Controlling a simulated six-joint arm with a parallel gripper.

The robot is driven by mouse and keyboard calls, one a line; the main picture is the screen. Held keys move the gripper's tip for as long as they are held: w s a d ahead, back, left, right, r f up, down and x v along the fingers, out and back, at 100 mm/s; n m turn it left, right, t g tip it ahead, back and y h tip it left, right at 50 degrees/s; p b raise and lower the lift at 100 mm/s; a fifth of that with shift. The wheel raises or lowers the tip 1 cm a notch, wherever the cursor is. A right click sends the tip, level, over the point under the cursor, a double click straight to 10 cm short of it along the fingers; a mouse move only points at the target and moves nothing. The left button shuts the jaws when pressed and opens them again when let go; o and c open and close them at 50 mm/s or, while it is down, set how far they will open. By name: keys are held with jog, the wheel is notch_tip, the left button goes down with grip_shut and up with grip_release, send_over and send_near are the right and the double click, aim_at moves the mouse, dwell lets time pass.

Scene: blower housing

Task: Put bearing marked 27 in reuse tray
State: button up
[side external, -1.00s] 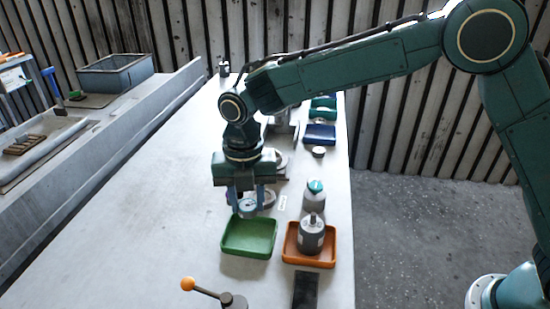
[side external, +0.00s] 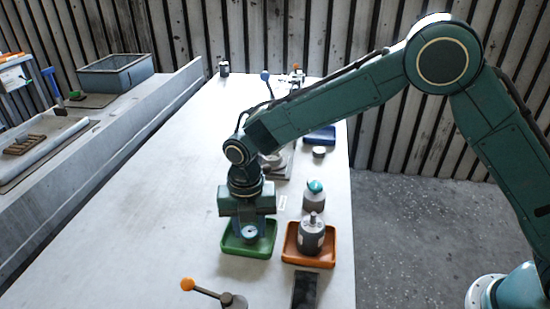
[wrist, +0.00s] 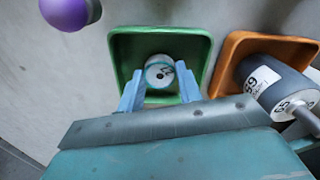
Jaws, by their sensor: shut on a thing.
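My gripper (side external: 250,232) is over the green tray (side external: 232,252) and shut on a round, pale-faced bearing (side external: 250,231). In the wrist view the bearing (wrist: 160,71) is between the two blue fingers of the gripper (wrist: 160,90), within the outline of the green tray (wrist: 200,60). A mark shows on its face, but I cannot read it surely. I cannot tell whether the bearing touches the tray floor. No label naming the tray is legible.
An orange tray (side external: 290,255) beside the green one holds a grey cylindrical part (side external: 311,235). A teal-capped bottle (side external: 314,197) stands behind it. An orange-knobbed lever (side external: 205,290) is in front. The table's left side is clear.

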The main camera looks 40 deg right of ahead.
aim_at(250, 231)
jog(key=shift+f, duration=0.2)
jog(key=o, duration=1.2)
notch_tip(250, 231, up, 12)
jog(key=shift+r, duration=0.2)
dwell(0.5)
